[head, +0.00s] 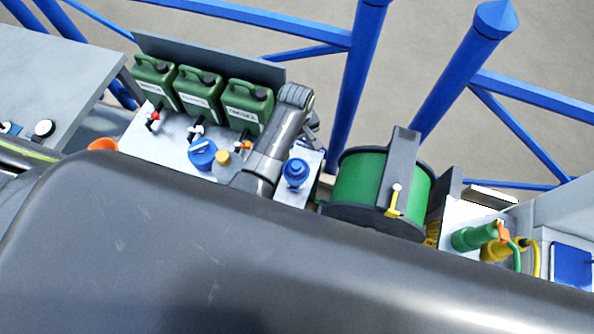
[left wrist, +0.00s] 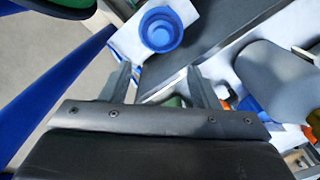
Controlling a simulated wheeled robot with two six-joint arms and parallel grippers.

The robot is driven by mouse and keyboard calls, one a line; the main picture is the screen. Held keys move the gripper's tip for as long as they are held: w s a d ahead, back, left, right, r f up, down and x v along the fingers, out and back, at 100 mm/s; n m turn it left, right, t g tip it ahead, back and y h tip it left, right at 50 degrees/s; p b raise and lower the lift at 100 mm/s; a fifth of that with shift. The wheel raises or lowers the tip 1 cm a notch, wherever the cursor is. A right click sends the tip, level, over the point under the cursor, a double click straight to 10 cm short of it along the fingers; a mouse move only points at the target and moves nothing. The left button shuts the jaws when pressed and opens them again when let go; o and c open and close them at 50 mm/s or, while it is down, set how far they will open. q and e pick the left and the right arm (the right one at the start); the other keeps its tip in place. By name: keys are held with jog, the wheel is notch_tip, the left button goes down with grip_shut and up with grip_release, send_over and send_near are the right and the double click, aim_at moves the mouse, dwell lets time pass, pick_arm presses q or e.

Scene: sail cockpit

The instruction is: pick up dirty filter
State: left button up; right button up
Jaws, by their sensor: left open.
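I cannot tell for sure which thing is the dirty filter. A blue round housing (head: 295,172) stands on a narrow white plate, just right of my left arm in the head view. In the left wrist view a blue round part (left wrist: 161,30), seemingly the same one, lies beyond the fingertips. My left gripper (left wrist: 160,78) is open, with nothing visible between its fingers and a gap to the blue part. In the head view my left gripper (head: 314,132) is partly hidden by its own arm. My right gripper does not show.
Green canisters (head: 246,104) stand on a white shelf with a blue container (head: 202,154) in front. A green hose reel (head: 357,179) stands right of the housing. Blue posts (head: 352,85) rise behind. Green and yellow bottles (head: 474,237) are at far right.

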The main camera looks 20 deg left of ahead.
aim_at(296, 165)
pick_arm(q)
notch_tip(296, 165, down, 5)
jog(key=shift+f+b, duration=0.1)
jog(key=shift+b, duration=0.25)
notch_tip(296, 165, down, 3)
jog(key=b, duration=0.2)
jog(key=shift+b, duration=0.35)
jog(key=shift+f+b, duration=0.35)
jog(key=shift+b, duration=0.2)
notch_tip(296, 165, down, 4)
jog(key=b, duration=0.4)
jog(key=shift+s+r+b, duration=0.1)
jog(key=shift+b, duration=0.2)
jog(key=shift+f+b, duration=0.3)
jog(key=shift+b, duration=0.1)
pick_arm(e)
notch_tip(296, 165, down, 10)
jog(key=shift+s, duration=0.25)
pick_arm(q)
jog(key=shift+r, duration=0.1)
jog(key=shift+c, duration=0.3)
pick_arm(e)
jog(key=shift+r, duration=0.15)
pick_arm(q)
grip_shut()
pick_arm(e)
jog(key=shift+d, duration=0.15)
